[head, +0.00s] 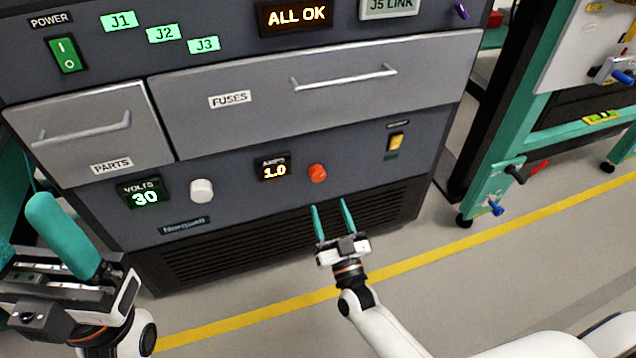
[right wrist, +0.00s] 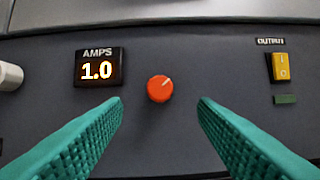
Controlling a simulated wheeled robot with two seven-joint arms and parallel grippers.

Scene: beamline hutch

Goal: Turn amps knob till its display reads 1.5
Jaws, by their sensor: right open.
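A white knob (head: 201,190) and a volts display (head: 144,194) reading 30 are on the left. A yellow output switch (head: 397,142) is on the right. Drawers with bar handles (head: 345,77) project above. A vented grille (head: 280,245) is below. A teal-framed cart (head: 494,190) stands at right.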

